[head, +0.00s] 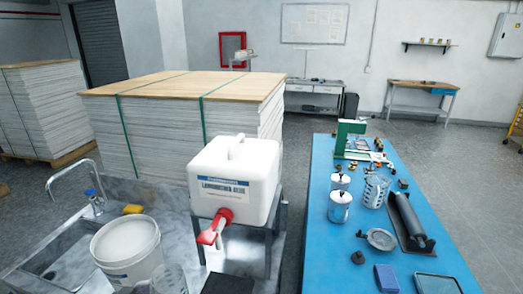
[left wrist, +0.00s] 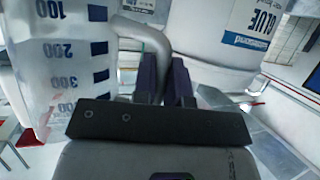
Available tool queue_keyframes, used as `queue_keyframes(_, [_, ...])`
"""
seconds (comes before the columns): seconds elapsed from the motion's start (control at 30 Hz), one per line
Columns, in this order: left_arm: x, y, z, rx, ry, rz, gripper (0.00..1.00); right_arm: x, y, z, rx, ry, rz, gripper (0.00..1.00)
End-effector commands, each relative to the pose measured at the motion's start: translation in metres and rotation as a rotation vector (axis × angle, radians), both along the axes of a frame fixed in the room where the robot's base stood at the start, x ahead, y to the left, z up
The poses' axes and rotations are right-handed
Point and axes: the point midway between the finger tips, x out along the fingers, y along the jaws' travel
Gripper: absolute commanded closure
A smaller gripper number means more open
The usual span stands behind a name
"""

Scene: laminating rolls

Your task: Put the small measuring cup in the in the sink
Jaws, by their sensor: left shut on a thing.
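My left gripper (left wrist: 165,80) is shut on the handle of a clear measuring cup (left wrist: 65,75) with blue marks and numbers. The cup also shows at the bottom edge of the head view (head: 170,279), partly cut off, just right of the white bucket. Little of the left gripper shows there. The grey sink (head: 70,268) with its curved tap (head: 70,178) is at the left, beyond the bucket from the cup. Another clear measuring cup (head: 375,190) stands on the blue table. The frames do not show clearly which cup is smaller. My right gripper is not in view.
The white glue bucket (head: 127,250) stands between the cup and the basin; it also shows in the left wrist view (left wrist: 205,30). A white canister with a red tap (head: 236,185) stands on a stand to the right. A yellow sponge (head: 133,209) lies behind the bucket.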

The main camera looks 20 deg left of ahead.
Motion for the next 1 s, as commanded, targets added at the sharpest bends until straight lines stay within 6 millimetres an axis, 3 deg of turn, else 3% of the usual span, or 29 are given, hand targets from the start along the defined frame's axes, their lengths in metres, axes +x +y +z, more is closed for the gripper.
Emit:
queue_keyframes(0.17, [-0.018, -0.009, -0.006, -0.002, -0.001, 0.048, 1.0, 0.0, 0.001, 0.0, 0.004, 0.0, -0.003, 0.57])
queue_keyframes(0.27, [-0.027, -0.029, -0.011, -0.002, 0.001, 0.038, 1.0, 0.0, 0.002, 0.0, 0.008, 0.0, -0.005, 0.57])
queue_keyframes(0.43, [-0.033, -0.083, -0.005, -0.003, -0.005, -0.021, 1.0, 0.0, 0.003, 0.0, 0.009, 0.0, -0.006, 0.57])
queue_keyframes(0.57, [-0.031, -0.136, 0.017, -0.002, -0.01, -0.103, 1.0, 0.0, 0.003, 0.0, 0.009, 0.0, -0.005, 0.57])
queue_keyframes(0.7, [-0.024, -0.192, 0.051, -0.001, -0.014, -0.21, 1.0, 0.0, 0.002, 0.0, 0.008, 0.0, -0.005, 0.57])
queue_keyframes(0.8, [-0.019, -0.222, 0.072, 0.0, -0.012, -0.273, 1.0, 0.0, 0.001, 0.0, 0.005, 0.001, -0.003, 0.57])
queue_keyframes(1.0, [-0.005, -0.245, 0.109, 0.0, -0.008, -0.316, 1.0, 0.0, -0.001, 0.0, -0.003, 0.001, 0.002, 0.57])
